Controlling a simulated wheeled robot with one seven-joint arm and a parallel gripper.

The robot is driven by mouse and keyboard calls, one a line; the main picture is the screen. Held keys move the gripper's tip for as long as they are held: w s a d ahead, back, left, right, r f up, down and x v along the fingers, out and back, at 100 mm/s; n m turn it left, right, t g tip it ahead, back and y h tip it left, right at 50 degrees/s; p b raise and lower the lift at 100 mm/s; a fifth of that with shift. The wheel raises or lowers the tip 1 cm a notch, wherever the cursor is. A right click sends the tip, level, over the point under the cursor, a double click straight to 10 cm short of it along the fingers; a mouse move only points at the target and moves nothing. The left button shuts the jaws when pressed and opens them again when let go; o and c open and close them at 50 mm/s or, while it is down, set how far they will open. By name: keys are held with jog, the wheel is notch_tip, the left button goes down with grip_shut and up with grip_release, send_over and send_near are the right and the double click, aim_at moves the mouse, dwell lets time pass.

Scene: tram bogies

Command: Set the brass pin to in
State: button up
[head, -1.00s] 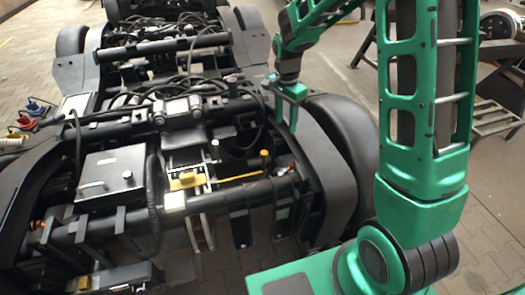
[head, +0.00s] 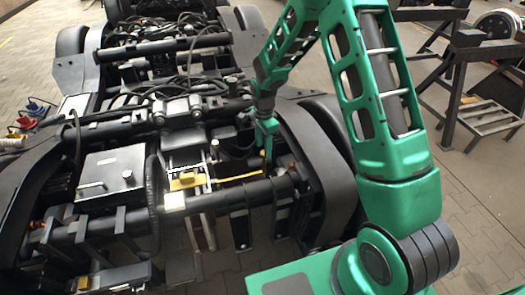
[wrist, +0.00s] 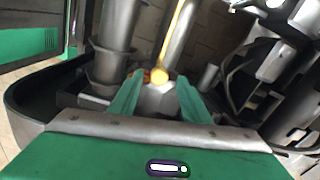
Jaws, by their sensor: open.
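The brass pin (head: 264,157) is a short upright yellow pin with a round head, on the near side of the bogie frame in the head view. A thin yellow bar (head: 232,177) runs left from near its foot. In the wrist view the round yellow head of the pin (wrist: 159,76) shows between my fingertips, with a yellow bar extending upward behind it. My green gripper (head: 266,136) is just above the pin, pointing down. It is open, with a finger on each side of the head and no visible grip on it. The pin's lower end is hard to make out.
A yellow block (head: 184,181) sits left of the bar. A black box (head: 112,172) is further left, and a dark rounded wheel guard (head: 318,165) stands close on the right. Cables and pipes cross behind. Open paving (head: 487,215) lies right of my arm.

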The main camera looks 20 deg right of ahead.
jog(key=shift+f, duration=1.3)
jog(key=shift+c, duration=0.3)
grip_shut()
jog(key=a, duration=1.8)
jog(key=shift+w+a+r, duration=0.1)
jog(key=shift+o, duration=0.3)
grip_release()
notch_tip(320, 180, up, 11)
jog(key=shift+f, duration=0.2)
